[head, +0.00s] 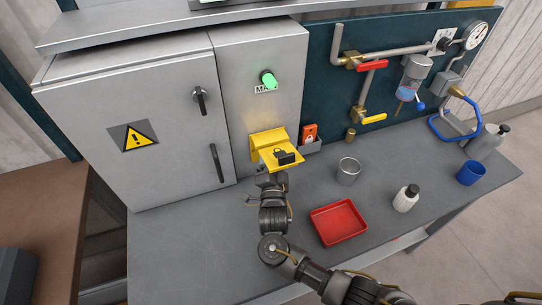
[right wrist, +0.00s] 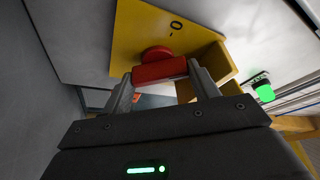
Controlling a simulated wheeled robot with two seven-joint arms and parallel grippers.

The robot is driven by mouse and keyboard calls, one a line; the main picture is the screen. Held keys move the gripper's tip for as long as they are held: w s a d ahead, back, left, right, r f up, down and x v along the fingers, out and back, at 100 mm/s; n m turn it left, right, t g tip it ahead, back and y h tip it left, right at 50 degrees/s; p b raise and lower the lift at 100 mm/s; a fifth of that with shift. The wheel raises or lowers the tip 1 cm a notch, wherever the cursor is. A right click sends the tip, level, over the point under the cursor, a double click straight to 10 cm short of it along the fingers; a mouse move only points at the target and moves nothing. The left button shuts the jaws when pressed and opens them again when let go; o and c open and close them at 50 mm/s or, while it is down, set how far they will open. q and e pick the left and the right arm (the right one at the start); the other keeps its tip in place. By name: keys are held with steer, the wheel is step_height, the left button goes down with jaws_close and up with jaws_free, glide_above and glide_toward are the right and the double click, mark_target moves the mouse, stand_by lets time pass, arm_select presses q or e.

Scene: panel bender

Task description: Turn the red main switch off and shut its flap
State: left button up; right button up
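The red main switch (right wrist: 160,68) shows in the right wrist view on a yellow plate (right wrist: 142,30) with a 0 and a dash on it. My right gripper (right wrist: 161,75) has one finger against each end of the switch's red bar, and looks shut on it. The yellow flap (right wrist: 218,62) stands out from the plate beside the right finger. In the head view the flap (head: 266,140) juts from the cabinet front and hides the red switch. My right gripper (head: 268,180) comes up beneath it, its fingertips hidden. My left gripper is not in view.
A green lamp (head: 268,78) glows above the switch. A red padlock (head: 309,133) sits in a holder right of the flap. On the bench stand a metal cup (head: 348,171), a red tray (head: 338,222), a white bottle (head: 405,198) and a blue cup (head: 470,173).

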steer(key=shift+c, duration=1)
steer(key=n+y+b, duration=0.1)
steer(key=n, duration=0.1)
steer(key=n+t+y+b, duration=0.1)
steer(key=n, duration=0.2)
steer(key=o, duration=0.7)
steer(key=shift+s, duration=0.1)
